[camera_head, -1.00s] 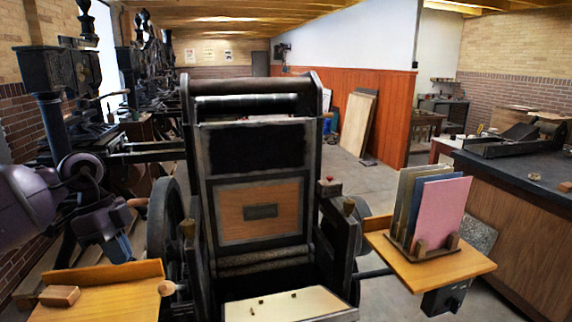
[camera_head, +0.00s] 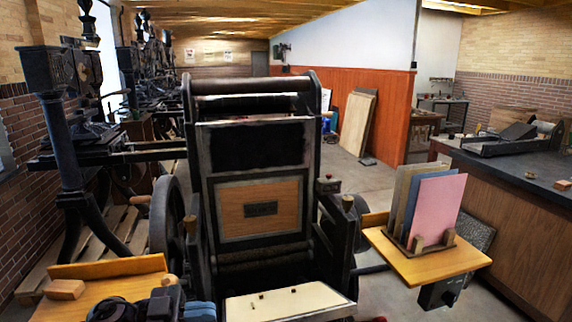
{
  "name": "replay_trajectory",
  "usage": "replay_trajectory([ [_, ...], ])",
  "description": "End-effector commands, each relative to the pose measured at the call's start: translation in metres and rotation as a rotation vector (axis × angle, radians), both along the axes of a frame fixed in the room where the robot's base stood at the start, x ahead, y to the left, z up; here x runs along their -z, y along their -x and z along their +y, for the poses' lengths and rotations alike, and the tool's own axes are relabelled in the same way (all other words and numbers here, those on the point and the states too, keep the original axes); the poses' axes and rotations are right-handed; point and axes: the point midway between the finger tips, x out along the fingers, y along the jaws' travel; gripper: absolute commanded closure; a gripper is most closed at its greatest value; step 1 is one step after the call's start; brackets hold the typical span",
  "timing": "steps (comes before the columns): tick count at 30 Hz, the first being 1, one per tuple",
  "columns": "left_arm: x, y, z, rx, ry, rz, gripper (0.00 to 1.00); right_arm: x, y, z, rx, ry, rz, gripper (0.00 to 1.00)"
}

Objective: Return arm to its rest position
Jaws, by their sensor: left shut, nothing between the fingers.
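My left gripper (camera_head: 200,311) shows at the bottom edge of the head view, low in front of the left wooden shelf (camera_head: 105,268). Its blue finger parts point right, toward the pale board (camera_head: 288,303) at the front of the press. The fingers are shut with nothing held; the frame edge cuts off part of the gripper and arm. The black hand press (camera_head: 262,165) stands upright in the middle, with a wooden panel (camera_head: 262,208) in its frame. My right gripper is not in view.
The right wooden shelf (camera_head: 440,265) holds a rack of upright coloured sheets (camera_head: 437,208). A dark-topped counter (camera_head: 510,175) stands at the right. The floor behind the right shelf is open.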

Motion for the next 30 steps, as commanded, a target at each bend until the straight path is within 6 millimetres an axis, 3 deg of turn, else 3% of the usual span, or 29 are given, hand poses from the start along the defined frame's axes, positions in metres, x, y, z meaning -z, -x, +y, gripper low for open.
replay_trajectory([
  [3, 0.014, 0.003, 0.004, -0.208, 0.158, -0.011, 1.0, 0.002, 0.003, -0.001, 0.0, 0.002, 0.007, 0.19],
  [8, 0.042, 0.005, 0.025, -0.532, 0.262, 0.009, 1.0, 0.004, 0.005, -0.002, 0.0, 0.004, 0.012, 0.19],
  [14, 0.102, 0.024, 0.067, -0.943, 0.234, 0.129, 1.0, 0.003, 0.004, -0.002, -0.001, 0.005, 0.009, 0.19],
  [18, 0.154, 0.057, 0.096, -1.186, 0.121, 0.271, 1.0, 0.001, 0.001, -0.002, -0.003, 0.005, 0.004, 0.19],
  [24, 0.222, 0.121, 0.121, -1.388, -0.089, 0.504, 1.0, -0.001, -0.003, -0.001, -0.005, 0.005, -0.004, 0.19],
  [30, 0.252, 0.161, 0.128, -1.436, -0.213, 0.634, 1.0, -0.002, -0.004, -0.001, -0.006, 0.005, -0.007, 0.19],
])
